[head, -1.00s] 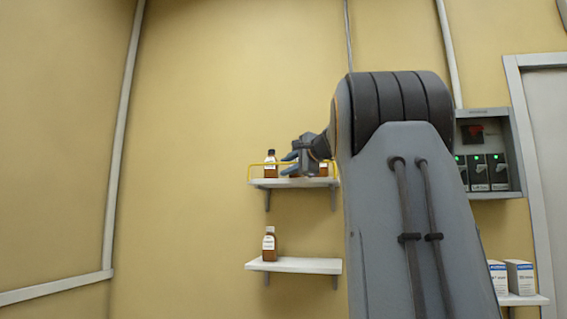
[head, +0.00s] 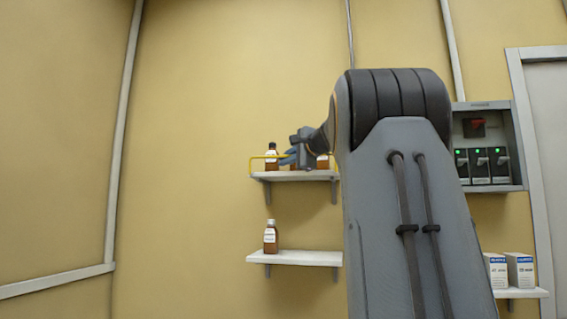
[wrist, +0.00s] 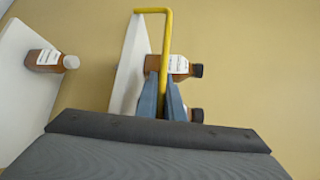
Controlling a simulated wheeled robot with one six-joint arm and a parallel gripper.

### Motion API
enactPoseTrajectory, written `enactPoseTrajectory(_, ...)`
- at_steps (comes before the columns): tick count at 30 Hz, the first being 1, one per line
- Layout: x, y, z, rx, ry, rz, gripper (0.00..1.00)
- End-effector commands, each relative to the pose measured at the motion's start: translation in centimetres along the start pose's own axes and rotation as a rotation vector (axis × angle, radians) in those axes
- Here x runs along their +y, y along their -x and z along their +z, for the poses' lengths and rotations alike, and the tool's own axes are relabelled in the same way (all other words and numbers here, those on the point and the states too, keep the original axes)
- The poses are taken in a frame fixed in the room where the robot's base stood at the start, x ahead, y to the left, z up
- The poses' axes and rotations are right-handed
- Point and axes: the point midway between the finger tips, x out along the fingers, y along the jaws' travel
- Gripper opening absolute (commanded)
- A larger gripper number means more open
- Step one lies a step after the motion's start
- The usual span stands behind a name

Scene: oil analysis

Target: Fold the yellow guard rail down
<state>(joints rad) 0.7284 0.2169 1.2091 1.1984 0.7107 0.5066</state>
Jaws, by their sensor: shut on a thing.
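The yellow guard rail (head: 253,158) runs along the upper shelf (head: 290,177), its bar standing above the shelf board. In the wrist view the rail (wrist: 168,45) runs down between the blue fingers of my gripper (wrist: 162,95). My gripper (head: 286,158) is shut on the rail's long bar. Amber bottles stand on the upper shelf behind the rail: one with a black cap (head: 271,155) is clear to see, others are partly hidden by my gripper.
A lower white shelf (head: 300,258) holds one amber bottle (head: 270,240). A switch panel (head: 487,145) with green lights is on the wall at right. Boxes (head: 508,270) stand on a shelf at lower right. The wall left of the shelves is clear.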

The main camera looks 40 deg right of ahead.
Motion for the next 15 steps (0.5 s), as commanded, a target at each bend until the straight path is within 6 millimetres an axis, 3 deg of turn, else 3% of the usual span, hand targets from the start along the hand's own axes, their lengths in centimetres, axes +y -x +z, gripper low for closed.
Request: enactPoseTrajectory(15, 0.38, 0.53, 0.28, 0.005, 0.116, -0.117, 0.0)
